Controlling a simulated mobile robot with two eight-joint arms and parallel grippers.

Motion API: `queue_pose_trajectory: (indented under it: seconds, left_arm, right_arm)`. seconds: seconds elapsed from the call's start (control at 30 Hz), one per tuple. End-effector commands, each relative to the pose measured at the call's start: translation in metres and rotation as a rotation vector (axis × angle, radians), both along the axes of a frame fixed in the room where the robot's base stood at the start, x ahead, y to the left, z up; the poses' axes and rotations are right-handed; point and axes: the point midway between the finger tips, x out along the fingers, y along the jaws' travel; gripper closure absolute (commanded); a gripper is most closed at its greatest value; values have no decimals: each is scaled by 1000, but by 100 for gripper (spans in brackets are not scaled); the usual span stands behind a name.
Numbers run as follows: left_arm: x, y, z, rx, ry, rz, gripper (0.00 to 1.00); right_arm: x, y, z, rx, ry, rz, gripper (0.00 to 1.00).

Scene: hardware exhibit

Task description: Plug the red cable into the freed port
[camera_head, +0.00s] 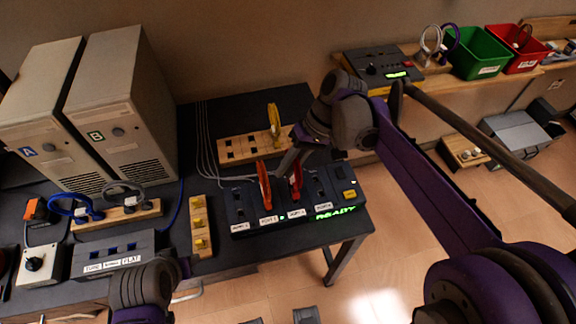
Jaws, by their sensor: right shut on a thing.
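A dark port panel (239,218) lies on the table, with labelled slots, a yellow button and a green "READY" readout. One red plug (264,186) stands upright in a left-middle slot. A second red piece (296,183) stands just right of it at another slot, at the fingertips of my right gripper (292,166). My right gripper is shut on this second red piece. Its fingers partly hide it, and I cannot tell if it is fully seated. A yellow plug (274,119) stands in the wooden rack (235,150) behind the panel. Only part of my left arm shows, at the bottom.
Two beige computer towers (118,105) stand at the back left. A small wooden block with yellow pieces (200,228) lies left of the panel. Blue and grey coiled cables (75,208) sit further left. Green (478,52) and red (517,50) bins stand on the right shelf.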

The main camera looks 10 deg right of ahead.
Motion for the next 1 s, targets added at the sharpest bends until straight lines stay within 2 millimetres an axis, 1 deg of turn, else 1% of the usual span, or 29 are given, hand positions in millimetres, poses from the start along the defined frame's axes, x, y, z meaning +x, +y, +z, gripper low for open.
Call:
queue_pose_trajectory:
  seconds: [1.0]
  left_arm:
    - [-1, 0, -5, 0, 2, 0, 50]
  right_arm:
    - [0, 0, -8, 0, 0, 0, 100]
